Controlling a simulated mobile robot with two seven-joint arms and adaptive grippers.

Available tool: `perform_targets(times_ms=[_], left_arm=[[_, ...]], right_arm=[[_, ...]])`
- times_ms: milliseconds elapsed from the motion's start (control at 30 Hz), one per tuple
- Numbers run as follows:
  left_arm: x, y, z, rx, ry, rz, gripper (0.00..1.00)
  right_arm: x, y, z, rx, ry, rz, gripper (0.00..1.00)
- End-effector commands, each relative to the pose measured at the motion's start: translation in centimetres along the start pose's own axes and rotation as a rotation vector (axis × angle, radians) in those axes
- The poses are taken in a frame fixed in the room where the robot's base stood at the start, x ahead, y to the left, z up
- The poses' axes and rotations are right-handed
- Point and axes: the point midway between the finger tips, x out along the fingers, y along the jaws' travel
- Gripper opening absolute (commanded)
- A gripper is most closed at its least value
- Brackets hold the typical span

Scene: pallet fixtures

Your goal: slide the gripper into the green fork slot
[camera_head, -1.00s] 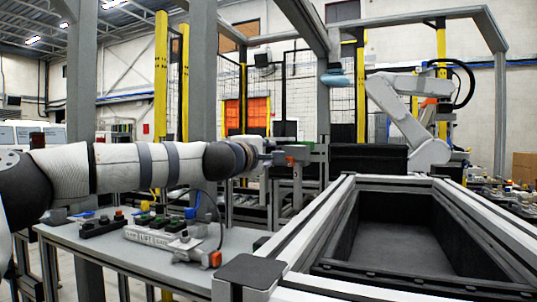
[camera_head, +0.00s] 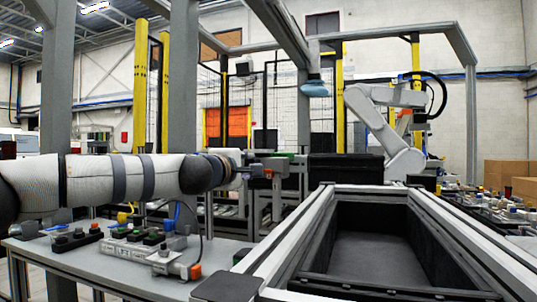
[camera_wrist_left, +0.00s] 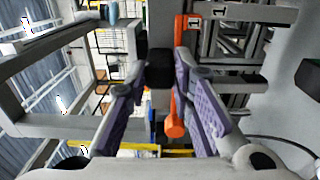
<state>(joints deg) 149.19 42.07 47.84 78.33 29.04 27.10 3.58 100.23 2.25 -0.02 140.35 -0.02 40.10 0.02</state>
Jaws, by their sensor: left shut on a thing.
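My left gripper (camera_head: 243,163) reaches in from the left in the head view, at a grey fixture with a small orange part (camera_head: 268,174). In the left wrist view my left gripper (camera_wrist_left: 160,82) has its purple-padded fingers on either side of a dark block (camera_wrist_left: 159,68), and it is shut on that block. An orange bar with a rounded end (camera_wrist_left: 175,125) shows between the fingers, lower in that view. I cannot clearly make out a green fork slot; a small dark green patch shows on top of the fixture beyond the gripper in the head view. My right gripper is not in view.
A grey bench (camera_head: 105,262) with button boxes (camera_head: 140,247) lies below my left arm. A deep, dark, empty bin with a pale frame (camera_head: 320,208) stands in the right foreground. Another robot arm (camera_head: 385,130) stands behind it. Cardboard boxes (camera_head: 505,174) are at the right.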

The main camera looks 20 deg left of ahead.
Motion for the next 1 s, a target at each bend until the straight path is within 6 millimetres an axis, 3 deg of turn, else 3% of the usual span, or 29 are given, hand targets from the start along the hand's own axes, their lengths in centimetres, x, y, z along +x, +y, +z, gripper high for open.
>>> perform_targets(times_ms=[167,567,1000], left_arm=[[-0.2,0.9,0.0,-0.001,0.0,0.01,0.0],[-0.1,0.6,0.0,0.0,0.0,0.007,0.0],[1.6,0.4,0.0,0.0,0.0,0.006,0.0]], right_arm=[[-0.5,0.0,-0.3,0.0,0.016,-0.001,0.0],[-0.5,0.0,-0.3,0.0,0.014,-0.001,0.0],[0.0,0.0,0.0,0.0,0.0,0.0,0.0]])
